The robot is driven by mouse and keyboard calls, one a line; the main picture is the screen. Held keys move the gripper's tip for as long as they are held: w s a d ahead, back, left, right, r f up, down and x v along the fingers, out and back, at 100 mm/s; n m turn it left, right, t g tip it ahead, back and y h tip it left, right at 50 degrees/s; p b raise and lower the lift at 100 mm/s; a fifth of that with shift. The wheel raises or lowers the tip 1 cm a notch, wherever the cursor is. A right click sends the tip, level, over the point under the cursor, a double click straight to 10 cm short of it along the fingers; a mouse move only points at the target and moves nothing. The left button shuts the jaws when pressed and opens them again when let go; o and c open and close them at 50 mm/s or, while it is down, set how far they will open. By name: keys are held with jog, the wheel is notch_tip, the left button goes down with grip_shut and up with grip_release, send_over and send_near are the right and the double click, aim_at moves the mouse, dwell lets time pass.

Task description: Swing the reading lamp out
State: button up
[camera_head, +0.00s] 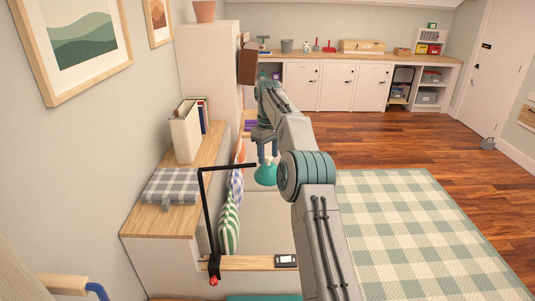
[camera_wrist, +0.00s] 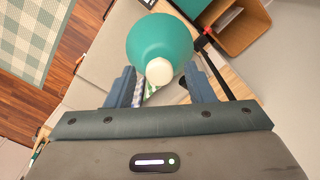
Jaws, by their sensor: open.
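The reading lamp has a thin black arm (camera_head: 228,167) on an upright black post (camera_head: 208,222), clamped at a wooden ledge. Its teal shade (camera_head: 265,174) hangs at the arm's right end. My gripper (camera_head: 267,156) is just above the shade, fingers pointing down. In the wrist view the gripper (camera_wrist: 160,72) is open, with one finger on either side of a cream round piece on the teal shade (camera_wrist: 165,35). I cannot tell whether the fingers touch it. The black arm (camera_wrist: 214,67) runs past the right finger.
A wooden-topped cabinet (camera_head: 150,219) with a grey checked cloth (camera_head: 170,187) and a file holder (camera_head: 185,135) stands left of the lamp. A small device (camera_head: 286,260) sits on the ledge. A green checked rug (camera_head: 420,235) lies right.

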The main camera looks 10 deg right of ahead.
jog(key=shift+r, duration=1.55)
jog(key=shift+a+r, duration=0.1)
jog(key=shift+r, duration=0.25)
jog(key=s+d+r+b, duration=0.2)
jog(key=s+d+r, duration=0.4)
jog(key=d, duration=0.3)
jog(key=shift+s+d+r, duration=0.3)
jog(key=shift+d+r, duration=0.05)
jog(key=shift+r, duration=0.2)
